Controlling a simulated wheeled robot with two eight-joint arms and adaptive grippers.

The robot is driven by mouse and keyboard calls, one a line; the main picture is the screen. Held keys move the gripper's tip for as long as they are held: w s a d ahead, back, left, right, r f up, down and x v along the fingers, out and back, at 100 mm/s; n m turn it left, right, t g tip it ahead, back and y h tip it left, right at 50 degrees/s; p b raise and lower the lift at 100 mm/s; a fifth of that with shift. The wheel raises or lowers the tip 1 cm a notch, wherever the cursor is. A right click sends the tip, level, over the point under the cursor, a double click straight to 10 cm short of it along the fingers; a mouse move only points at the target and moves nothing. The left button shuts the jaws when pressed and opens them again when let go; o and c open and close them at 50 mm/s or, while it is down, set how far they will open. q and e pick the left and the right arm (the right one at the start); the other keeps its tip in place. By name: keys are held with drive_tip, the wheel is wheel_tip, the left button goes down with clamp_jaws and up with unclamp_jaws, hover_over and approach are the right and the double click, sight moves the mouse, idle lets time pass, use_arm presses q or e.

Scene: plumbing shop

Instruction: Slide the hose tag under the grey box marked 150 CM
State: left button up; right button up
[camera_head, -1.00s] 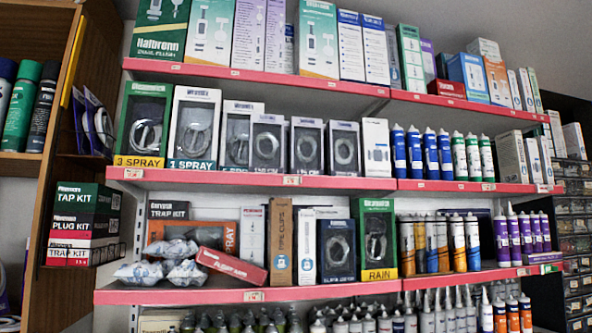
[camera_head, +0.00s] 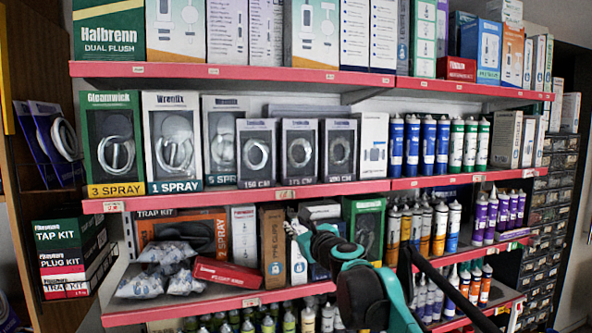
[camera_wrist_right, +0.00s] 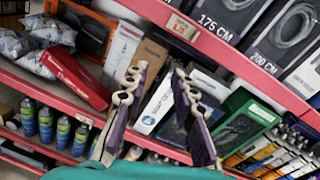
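The grey box marked 150 CM (camera_head: 257,150) stands on the middle red shelf, left of two similar grey hose boxes. The hose tag (camera_head: 286,195) is a small pale label on that shelf's red front edge. It sits below the left part of the box marked 175 CM (camera_head: 299,150), right of the 150 CM box. In the right wrist view the tag (camera_wrist_right: 183,27) is near the top. My right gripper (camera_head: 298,222) is below the tag, in front of the lower shelf. Its fingers (camera_wrist_right: 161,69) are apart and empty in the wrist view. My left gripper is not in view.
The lower shelf holds plastic bags (camera_head: 165,270), a red box (camera_head: 228,273), a brown pipe-clips box (camera_head: 272,245) and a green box (camera_head: 366,225) close around my right gripper. Another tag (camera_head: 113,206) is at the left of the same rail. The space before the rail is clear.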

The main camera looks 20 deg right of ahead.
sight(294, 193)
drive_tip(key=w+d+r+m+h+p, duration=0.2)
drive_tip(key=w+d+r+m+p, duration=0.15)
drive_tip(key=r, duration=0.25)
drive_tip(key=shift+m+t, duration=0.3)
drive_tip(key=shift+m, duration=0.05)
drive_tip(key=w, duration=0.4)
drive_tip(key=w+p, duration=0.1)
drive_tip(key=w, duration=0.2)
drive_tip(key=shift+a+f, duration=0.2)
drive_tip(key=shift+a, duration=0.15)
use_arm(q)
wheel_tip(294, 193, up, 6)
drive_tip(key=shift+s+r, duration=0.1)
use_arm(e)
clamp_jaws()
